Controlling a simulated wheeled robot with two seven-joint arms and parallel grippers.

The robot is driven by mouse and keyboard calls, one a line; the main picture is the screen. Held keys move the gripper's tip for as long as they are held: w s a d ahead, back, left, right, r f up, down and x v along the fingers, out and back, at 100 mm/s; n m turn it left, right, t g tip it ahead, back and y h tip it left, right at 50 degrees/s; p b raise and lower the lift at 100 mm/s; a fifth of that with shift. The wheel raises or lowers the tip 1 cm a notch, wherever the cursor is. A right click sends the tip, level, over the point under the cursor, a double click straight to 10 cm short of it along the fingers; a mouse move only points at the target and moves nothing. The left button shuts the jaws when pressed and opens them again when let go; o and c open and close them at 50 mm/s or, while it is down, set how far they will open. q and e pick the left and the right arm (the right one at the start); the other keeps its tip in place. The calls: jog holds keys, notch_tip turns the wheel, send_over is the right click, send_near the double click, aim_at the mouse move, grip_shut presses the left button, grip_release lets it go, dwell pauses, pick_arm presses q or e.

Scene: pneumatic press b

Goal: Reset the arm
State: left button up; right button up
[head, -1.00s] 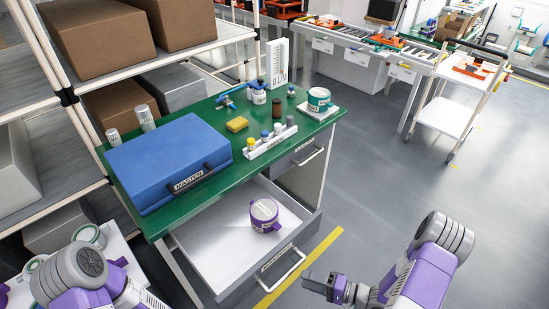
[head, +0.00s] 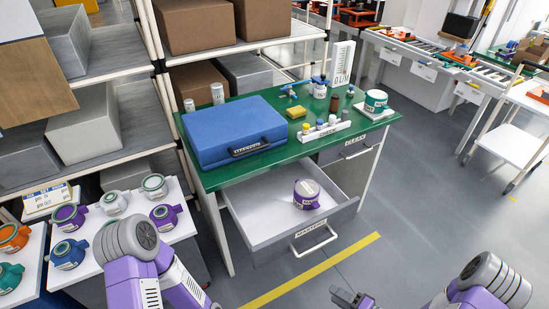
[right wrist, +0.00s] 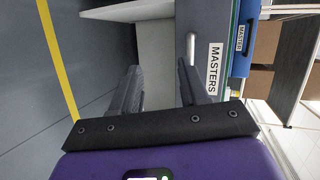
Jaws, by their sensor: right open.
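My right gripper (head: 352,299) is at the bottom of the head view, in front of and to the right of the open drawer. In the right wrist view its two fingers (right wrist: 160,90) are spread apart with nothing between them. My left arm shows at the lower left of the head view, but its gripper cannot be made out. The open MASTERS drawer (head: 262,221) holds a purple and white round item (head: 307,194). The MASTERS label (right wrist: 215,70) shows beside the fingers in the right wrist view.
The green-topped bench (head: 225,179) carries a blue case (head: 235,130), a white holder (head: 325,133) and small items. A side table (head: 90,235) with several coloured round parts stands at left beside shelves. A white cart (head: 515,150) stands at right. The floor right of the bench is clear.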

jog(key=a+f+n+g+h, duration=0.3)
jog(key=a+f+g+h, duration=0.1)
jog(key=a+f+h, duration=0.15)
jog(key=s+a+f+n+g, duration=0.2)
jog(key=s+a+g, duration=0.2)
jog(key=s, duration=0.5)
jog(key=shift+a+n+g+h, duration=0.35)
jog(key=shift+g+h, duration=0.1)
jog(key=shift+g, duration=0.25)
